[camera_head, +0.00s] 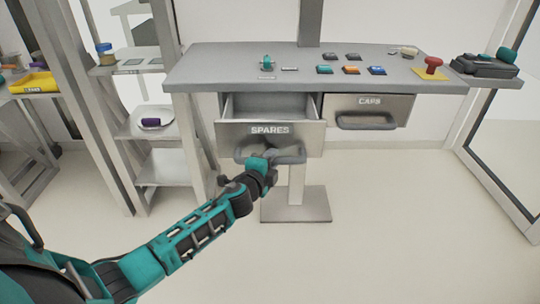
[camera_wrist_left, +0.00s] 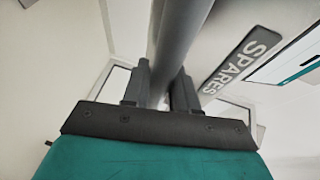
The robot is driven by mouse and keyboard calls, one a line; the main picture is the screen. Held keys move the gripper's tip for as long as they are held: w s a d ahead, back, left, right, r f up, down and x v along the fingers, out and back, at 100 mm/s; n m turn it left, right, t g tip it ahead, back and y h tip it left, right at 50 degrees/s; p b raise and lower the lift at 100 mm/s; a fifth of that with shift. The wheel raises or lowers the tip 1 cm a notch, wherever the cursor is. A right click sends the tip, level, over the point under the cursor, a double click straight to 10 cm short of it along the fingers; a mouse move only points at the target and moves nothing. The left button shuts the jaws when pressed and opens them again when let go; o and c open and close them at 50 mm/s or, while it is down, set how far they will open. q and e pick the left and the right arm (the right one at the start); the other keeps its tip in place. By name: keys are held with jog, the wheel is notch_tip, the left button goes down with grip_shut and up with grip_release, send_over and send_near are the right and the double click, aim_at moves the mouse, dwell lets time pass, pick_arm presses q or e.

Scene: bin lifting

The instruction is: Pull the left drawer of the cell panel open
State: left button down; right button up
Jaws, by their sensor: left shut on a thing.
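The left drawer (camera_head: 268,136), labelled SPARES, is pulled part of the way out of the grey cell panel (camera_head: 240,62). Its interior shows and looks empty where visible. My left gripper (camera_head: 262,160) is at the drawer's dark bar handle (camera_head: 290,156). In the left wrist view the gripper (camera_wrist_left: 160,90) has its two fingers on either side of the handle bar (camera_wrist_left: 180,35), shut on it. The SPARES label (camera_wrist_left: 240,58) shows to the right of the bar. My right gripper is not in view.
The CAPS drawer (camera_head: 368,110) beside it is shut. Several coloured buttons (camera_head: 350,70) and a red mushroom button (camera_head: 432,66) are on the panel top. A shelf rack (camera_head: 150,130) stands close on the left. The floor (camera_head: 400,230) in front is clear.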

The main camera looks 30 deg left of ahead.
pick_arm(q)
jog(key=shift+s+d, duration=0.25)
jog(key=shift+s, duration=0.2)
jog(key=c, duration=1)
grip_release()
jog(key=shift+o, duration=0.2)
jog(key=v, duration=1.3)
jog(key=shift+p, duration=0.35)
jog(key=shift+a, duration=0.1)
jog(key=s+d+f+n+g+h, duration=0.4)
jog(key=s+d+f+n+g, duration=0.1)
jog(key=s+d+f+n, duration=0.7)
jog(key=shift+s+d+f+n+h, duration=0.15)
jog(key=shift+s+d+n+h, duration=0.25)
jog(key=shift+s, duration=0.4)
